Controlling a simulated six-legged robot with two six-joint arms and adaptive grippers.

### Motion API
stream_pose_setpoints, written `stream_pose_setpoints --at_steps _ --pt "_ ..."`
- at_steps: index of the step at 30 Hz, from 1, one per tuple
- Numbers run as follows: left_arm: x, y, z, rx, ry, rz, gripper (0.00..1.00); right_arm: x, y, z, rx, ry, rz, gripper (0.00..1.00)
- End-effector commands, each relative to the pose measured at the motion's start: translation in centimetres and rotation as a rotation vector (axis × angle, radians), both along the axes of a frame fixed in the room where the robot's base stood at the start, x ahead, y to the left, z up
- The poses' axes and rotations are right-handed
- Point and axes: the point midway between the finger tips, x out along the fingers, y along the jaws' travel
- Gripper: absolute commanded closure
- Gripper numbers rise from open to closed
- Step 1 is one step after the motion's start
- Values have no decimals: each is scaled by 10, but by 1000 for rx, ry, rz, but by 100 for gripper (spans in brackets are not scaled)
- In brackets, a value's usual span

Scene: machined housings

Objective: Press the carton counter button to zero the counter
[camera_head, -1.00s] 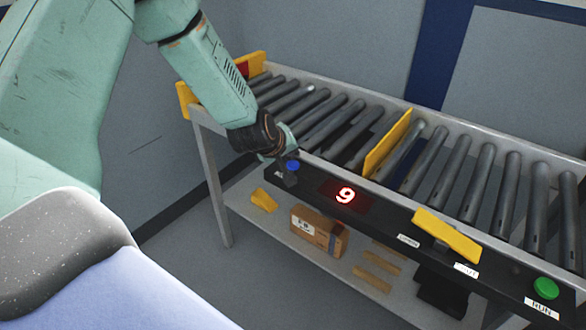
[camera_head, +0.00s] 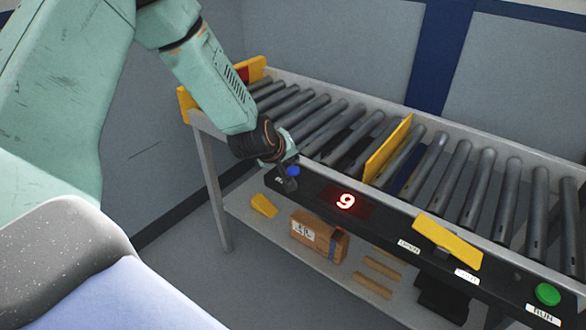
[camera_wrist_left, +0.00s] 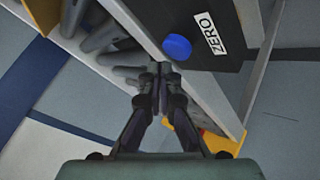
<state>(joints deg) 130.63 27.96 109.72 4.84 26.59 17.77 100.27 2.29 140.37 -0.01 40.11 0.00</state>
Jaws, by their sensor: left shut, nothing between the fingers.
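The blue counter button (camera_head: 293,171) sits at the left end of the black control panel (camera_head: 385,222). In the left wrist view the blue button (camera_wrist_left: 177,47) has a white label reading ZERO (camera_wrist_left: 210,38) beside it. The red counter display (camera_head: 346,202) reads 9. My right gripper is not in view.
A roller conveyor (camera_head: 440,165) with a yellow divider (camera_head: 388,150) lies behind the panel. A yellow flap (camera_head: 447,240) and a green RUN button (camera_head: 547,293) are to the right. A carton (camera_head: 319,236) sits on the shelf below.

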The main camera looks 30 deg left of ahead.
Motion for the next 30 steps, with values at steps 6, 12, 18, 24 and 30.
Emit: stream_pose_setpoints --at_steps 6,12,18,24,30 --pt "0 0 0 0 0 0 100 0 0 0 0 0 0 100" --pt "0 0 -3 0 0 0 100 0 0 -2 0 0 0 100" --pt "0 1 -9 0 0 0 100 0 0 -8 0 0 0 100" --pt "0 1 -9 0 0 0 100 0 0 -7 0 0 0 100" --pt "0 1 -9 0 0 0 100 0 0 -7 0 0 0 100"
